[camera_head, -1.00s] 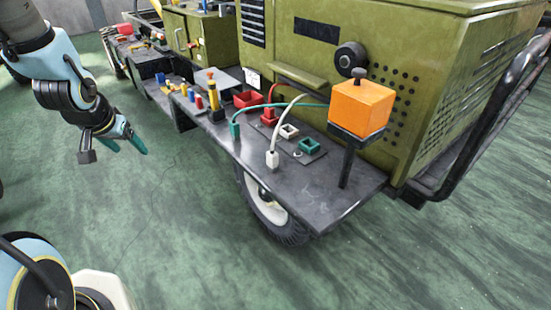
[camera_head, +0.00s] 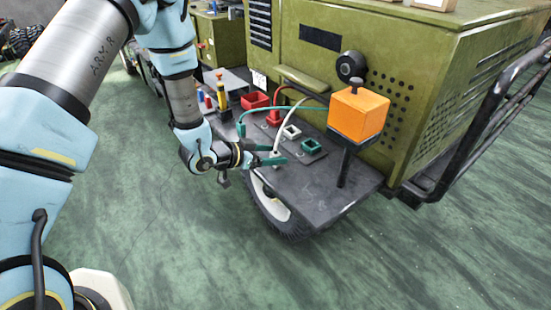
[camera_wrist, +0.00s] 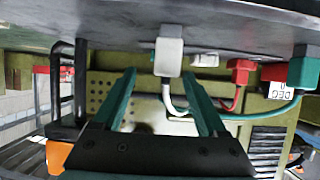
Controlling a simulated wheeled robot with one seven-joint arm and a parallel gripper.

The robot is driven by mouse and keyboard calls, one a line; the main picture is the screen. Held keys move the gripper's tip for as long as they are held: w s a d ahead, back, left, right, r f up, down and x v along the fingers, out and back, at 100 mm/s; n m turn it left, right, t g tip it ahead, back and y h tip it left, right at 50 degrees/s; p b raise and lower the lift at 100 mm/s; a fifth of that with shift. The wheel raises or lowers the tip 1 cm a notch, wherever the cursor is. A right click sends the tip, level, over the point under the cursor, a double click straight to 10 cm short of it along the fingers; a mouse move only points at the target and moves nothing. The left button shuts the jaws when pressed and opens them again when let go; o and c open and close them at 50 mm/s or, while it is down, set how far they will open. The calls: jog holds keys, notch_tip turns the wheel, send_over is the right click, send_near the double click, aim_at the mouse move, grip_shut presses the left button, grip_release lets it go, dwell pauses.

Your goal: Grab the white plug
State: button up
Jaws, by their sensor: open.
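The white plug (camera_head: 276,152) stands upright on the dark shelf (camera_head: 318,186) of the green machine, with a white cable rising from its top. My gripper (camera_head: 273,154) reaches in from the left at the plug, its teal fingers apart. In the wrist view, which looks upside down, the white plug (camera_wrist: 168,57) shows at the opening between the two fingertips (camera_wrist: 158,76). I cannot tell whether the plug is fully between the fingers or just ahead of them. No finger is seen closed on it.
A teal plug (camera_head: 241,130) and a red plug (camera_head: 274,117) stand nearby. A white socket (camera_head: 292,132), a teal socket (camera_head: 310,146) and a red tray (camera_head: 255,100) are close behind. An orange box (camera_head: 358,113) stands on a post at the right. Cables arch over the shelf.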

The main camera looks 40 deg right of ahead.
aim_at(279, 153)
jog(key=p+x, duration=0.2)
jog(key=x, duration=0.1)
jog(key=p+x, duration=0.1)
jog(key=shift+w+d+f, duration=0.15)
jog(key=shift+w+d, duration=0.1)
jog(key=shift+w, duration=0.1)
jog(key=shift+d+f, duration=0.3)
jog(key=shift+d, duration=0.05)
grip_shut()
